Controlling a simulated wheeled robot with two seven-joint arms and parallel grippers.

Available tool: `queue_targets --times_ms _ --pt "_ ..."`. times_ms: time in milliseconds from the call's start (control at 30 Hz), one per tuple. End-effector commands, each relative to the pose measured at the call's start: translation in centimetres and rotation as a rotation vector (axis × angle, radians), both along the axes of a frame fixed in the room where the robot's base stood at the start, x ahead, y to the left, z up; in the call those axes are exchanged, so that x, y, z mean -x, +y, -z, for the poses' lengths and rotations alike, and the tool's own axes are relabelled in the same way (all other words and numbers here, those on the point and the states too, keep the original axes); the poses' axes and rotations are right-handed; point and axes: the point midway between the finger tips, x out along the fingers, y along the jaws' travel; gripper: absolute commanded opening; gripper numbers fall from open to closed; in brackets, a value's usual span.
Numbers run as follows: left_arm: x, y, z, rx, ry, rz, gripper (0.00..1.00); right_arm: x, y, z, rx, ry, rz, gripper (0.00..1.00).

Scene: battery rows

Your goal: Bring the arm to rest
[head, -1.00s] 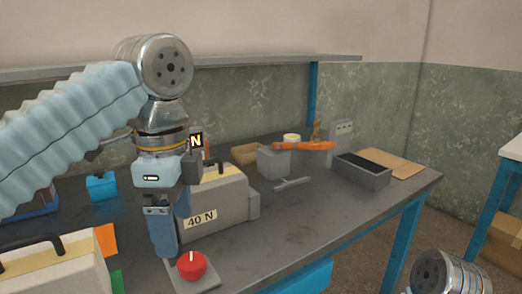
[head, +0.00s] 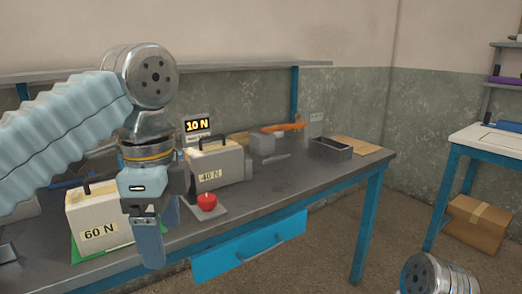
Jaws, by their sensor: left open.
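My left arm comes in from the left in a light blue ribbed sleeve. Its gripper (head: 150,240) points down in front of the workbench's front edge, open, with nothing seen between its fingers. It hides part of the bench and the right end of the 60 N box (head: 88,228). Of my right arm only a round metal joint (head: 428,273) shows at the bottom right; its gripper is out of view.
On the bench (head: 275,195) are a 40 N box (head: 215,170), a red button (head: 207,201), a 10 N display (head: 197,126) and a grey open bin (head: 330,149). A blue drawer (head: 250,245) sits below the bench top. Floor shows between the bench and another table (head: 480,143).

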Motion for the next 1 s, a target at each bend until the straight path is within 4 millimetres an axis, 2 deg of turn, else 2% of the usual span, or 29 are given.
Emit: queue_targets --times_ms 367,467,633,767,867,900,967,1000 --pt "-4.0 -2.1 5.1 0.034 0.017 -0.072 0.8 0.0 0.0 0.0 0.0 0.0 0.0 0.43" --pt "-5.4 -2.9 7.4 0.05 0.025 -0.103 0.8 0.0 0.0 0.0 0.0 0.0 0.0 0.43" --pt "-8.3 -4.4 13.0 0.09 0.045 -0.186 0.8 0.0 0.0 0.0 0.0 0.0 0.0 0.43" --pt "-10.6 -5.7 19.4 0.133 0.075 -0.286 0.8 0.0 0.0 0.0 0.0 0.0 0.0 0.43" --pt "-11.8 -6.6 26.6 0.18 0.114 -0.408 0.8 0.0 0.0 0.0 0.0 0.0 0.0 0.43" --pt "-12.1 -6.9 30.0 0.203 0.134 -0.475 0.8 0.0 0.0 0.0 0.0 0.0 0.0 0.43" --pt "-11.9 -7.2 35.4 0.239 0.164 -0.588 0.8 0.0 0.0 0.0 0.0 0.0 0.0 0.43" --pt "-11.4 -7.3 38.9 0.26 0.185 -0.673 0.8 0.0 0.0 0.0 0.0 0.0 0.0 0.43"
